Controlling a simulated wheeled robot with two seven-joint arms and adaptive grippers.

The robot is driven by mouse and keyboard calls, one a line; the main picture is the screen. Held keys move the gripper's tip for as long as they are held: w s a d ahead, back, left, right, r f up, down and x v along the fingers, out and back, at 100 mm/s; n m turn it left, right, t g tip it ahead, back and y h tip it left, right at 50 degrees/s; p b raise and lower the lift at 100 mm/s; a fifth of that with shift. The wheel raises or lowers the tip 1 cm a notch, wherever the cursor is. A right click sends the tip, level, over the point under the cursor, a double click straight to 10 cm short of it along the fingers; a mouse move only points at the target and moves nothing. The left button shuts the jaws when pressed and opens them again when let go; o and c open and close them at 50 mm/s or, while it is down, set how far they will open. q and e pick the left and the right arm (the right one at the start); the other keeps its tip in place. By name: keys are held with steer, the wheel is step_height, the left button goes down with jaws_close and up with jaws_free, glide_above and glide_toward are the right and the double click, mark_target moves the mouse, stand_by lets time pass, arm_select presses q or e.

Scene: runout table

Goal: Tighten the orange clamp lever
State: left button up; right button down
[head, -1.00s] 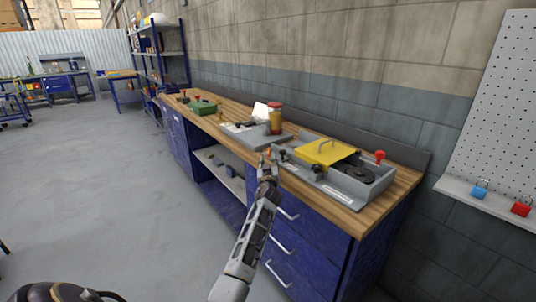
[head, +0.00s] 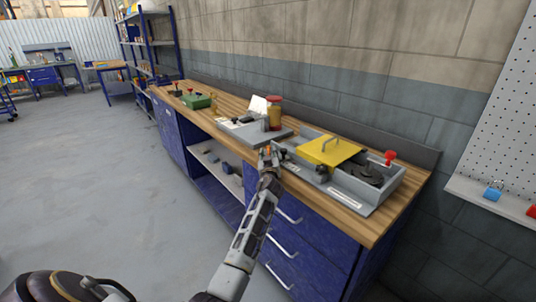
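A small bit of orange, which looks like the clamp lever (head: 267,149), shows at the fingertips of my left gripper (head: 268,157). It is at the front edge of the grey plate (head: 250,131) on the wooden bench. The gripper and arm cover most of the lever, so its angle is hidden. The gripper is small in the view, and I cannot tell whether its fingers are closed on the lever. My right gripper is not in view; a dark rounded part of my own body shows at the bottom left.
Right of the gripper is a grey machine tray (head: 372,201) with a yellow cover (head: 328,151) and a red knob (head: 390,156). A green box (head: 196,102) sits further left on the bench (head: 228,106). The floor at left is clear.

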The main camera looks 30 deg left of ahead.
arm_select(q)
steer(key=shift+c, duration=0.5)
jaws_close()
steer(key=shift+r, duration=0.1)
